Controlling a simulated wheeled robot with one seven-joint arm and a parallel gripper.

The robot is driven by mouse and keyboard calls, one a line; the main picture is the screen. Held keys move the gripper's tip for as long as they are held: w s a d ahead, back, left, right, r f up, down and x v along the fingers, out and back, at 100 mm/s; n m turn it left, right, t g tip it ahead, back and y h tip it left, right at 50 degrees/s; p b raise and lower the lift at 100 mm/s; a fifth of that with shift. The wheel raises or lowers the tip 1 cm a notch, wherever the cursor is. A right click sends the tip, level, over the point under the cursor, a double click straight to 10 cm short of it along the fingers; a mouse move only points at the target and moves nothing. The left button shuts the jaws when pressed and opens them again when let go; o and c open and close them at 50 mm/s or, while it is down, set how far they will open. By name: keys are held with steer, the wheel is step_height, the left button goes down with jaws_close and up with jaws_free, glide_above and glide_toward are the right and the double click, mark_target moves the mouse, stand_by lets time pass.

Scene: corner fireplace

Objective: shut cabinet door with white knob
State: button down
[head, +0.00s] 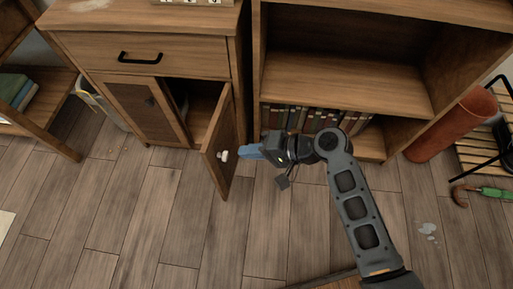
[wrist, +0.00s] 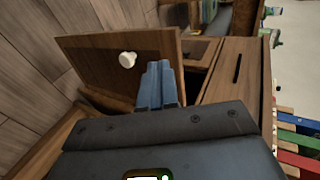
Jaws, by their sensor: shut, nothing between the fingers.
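The cabinet door (head: 219,146) with the white knob (head: 224,155) stands open, swung out from the right side of the wooden cabinet (head: 190,55). In the wrist view the door (wrist: 95,65) and its knob (wrist: 127,59) show beyond my fingers. My gripper (head: 243,152) is shut and empty, its blue fingers just right of the knob in the head view. In the wrist view the blue fingertips (wrist: 158,72) overlap the door's face beside the knob. I cannot tell whether they touch it.
A bookshelf (head: 350,55) with a row of books (head: 315,119) stands right of the cabinet, close behind my arm. A rust-coloured cylinder (head: 452,125) and a slatted rack (head: 485,158) are at the far right. The wooden floor (head: 140,210) before the cabinet is clear.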

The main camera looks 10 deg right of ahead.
mark_target(207, 151)
steer(key=x, duration=0.2)
steer(key=r+x, duration=0.1)
steer(key=x, duration=0.2)
steer(key=b+x, duration=0.1)
steer(key=x, duration=0.2)
steer(key=shift+w+a+r, duration=0.1)
steer(key=shift+w+a, duration=0.1)
steer(key=shift+a, duration=0.3)
steer(key=shift+w+a, duration=0.15)
steer(key=shift+a, duration=0.2)
steer(key=shift+a, duration=0.1)
